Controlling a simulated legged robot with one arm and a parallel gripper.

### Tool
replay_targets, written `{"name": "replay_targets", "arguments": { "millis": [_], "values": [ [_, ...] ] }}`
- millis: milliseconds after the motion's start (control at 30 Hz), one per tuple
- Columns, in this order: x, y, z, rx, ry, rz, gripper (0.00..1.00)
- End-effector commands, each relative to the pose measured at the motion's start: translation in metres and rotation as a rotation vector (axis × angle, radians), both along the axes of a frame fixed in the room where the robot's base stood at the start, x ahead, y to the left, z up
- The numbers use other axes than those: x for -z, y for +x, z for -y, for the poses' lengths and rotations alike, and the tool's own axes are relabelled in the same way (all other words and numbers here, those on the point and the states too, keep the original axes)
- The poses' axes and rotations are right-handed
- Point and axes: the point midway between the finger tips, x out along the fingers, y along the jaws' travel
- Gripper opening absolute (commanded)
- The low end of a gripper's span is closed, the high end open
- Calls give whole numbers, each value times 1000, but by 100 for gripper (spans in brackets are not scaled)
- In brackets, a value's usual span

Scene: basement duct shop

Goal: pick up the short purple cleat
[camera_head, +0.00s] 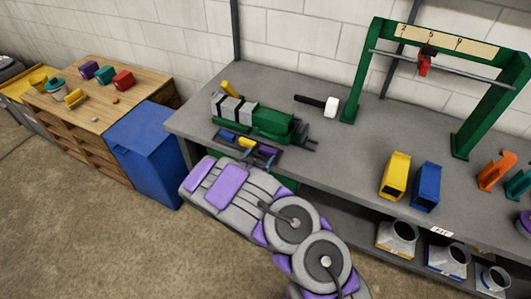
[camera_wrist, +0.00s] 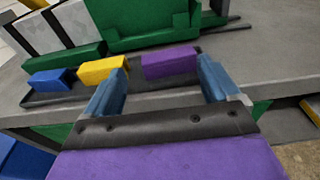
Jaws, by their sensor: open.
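The short purple cleat (camera_wrist: 170,62) lies on a dark, shallow tray (camera_wrist: 50,98) at the front of the bench, at the right end of a row with a yellow cleat (camera_wrist: 101,69) and a blue cleat (camera_wrist: 50,79). The purple cleat also shows in the head view (camera_head: 268,149), just beyond my gripper (camera_head: 258,156). In the wrist view my gripper (camera_wrist: 163,68) is open, with its two blue fingers apart. The purple cleat appears between the fingertips, nearer the right one at its right end. The left fingertip overlaps the yellow cleat's edge in the picture; I cannot tell whether they touch.
A green machine (camera_head: 262,122) stands right behind the tray. A blue bin (camera_head: 150,150) and wooden table (camera_head: 65,108) are left.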

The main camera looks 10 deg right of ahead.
Motion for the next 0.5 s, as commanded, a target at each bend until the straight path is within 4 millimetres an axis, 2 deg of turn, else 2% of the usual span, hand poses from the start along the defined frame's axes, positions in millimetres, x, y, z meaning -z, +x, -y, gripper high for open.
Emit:
{"name": "replay_targets", "arguments": {
  "millis": [233, 500],
  "values": [
    [5, 26, 28, 7, 6, -1, 89],
    [6, 39, 30, 2, 1, 0, 89]
  ]
}}
